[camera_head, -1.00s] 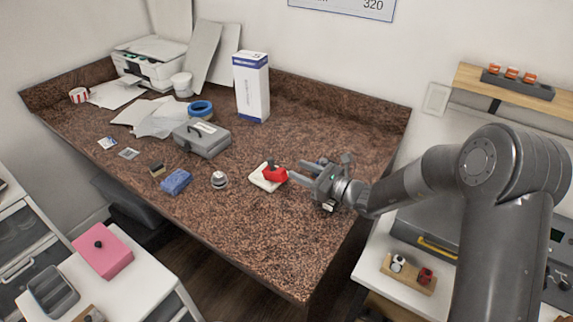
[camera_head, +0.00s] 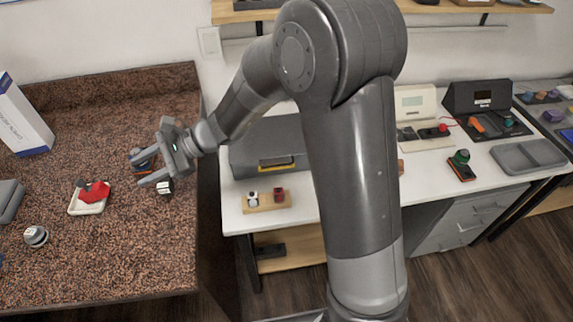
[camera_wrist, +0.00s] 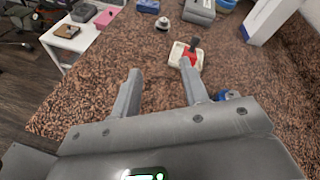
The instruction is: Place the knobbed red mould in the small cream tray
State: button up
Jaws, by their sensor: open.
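The knobbed red mould (camera_head: 95,192) rests in the small cream tray (camera_head: 86,208) on the brown speckled counter, with the tray's rim showing around its near side. In the wrist view the red mould (camera_wrist: 191,57) with its dark knob sits in the cream tray (camera_wrist: 178,50), beyond my fingertips. My gripper (camera_head: 138,170) is open and empty, to the right of the tray and apart from it. In the wrist view my gripper (camera_wrist: 160,68) shows both fingers spread, with bare counter between them.
A silver round knobbed object (camera_head: 36,236) stands left of the tray. A white and blue box (camera_head: 22,122) stands at the back left. A small dark item lies beside my fingers. A white table (camera_head: 235,218) with a grey case stands to the right of the counter.

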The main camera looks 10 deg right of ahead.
jog(key=s+d+r+n+t+h, duration=0.2)
jog(key=s+d+r+n+h, duration=0.1)
jog(key=d, duration=0.9)
jog(key=s+d+r+n+t+h, duration=0.3)
jog(key=s+d+h, duration=0.3)
jog(key=d, duration=0.7)
jog(key=s+d+r+n+t+h, duration=0.3)
jog(key=s+d+n+h, duration=0.2)
jog(key=d, duration=0.7)
jog(key=shift+s+d+r, duration=0.25)
jog(key=shift+s, duration=0.7)
jog(key=shift+o, duration=0.3)
